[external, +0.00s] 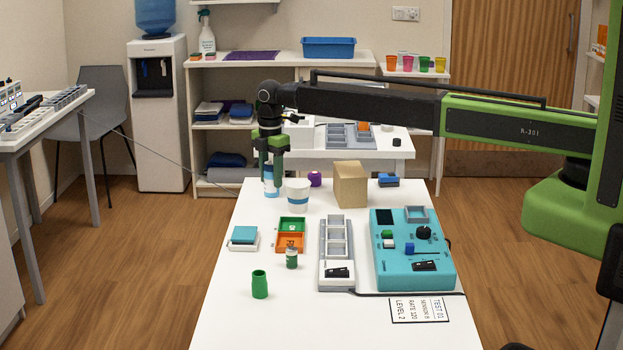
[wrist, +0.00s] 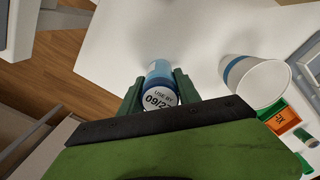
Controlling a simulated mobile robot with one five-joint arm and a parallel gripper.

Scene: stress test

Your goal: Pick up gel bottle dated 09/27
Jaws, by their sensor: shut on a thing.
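I cannot tell whether the bottle touches the table.
A white cup with a blue band (external: 298,194) stands close to the right of the bottle. A cardboard box (external: 350,184), a purple item (external: 315,179), green and orange trays (external: 291,243) and a teal device (external: 412,272) share the white table (external: 240,325). The front left is mostly clear.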

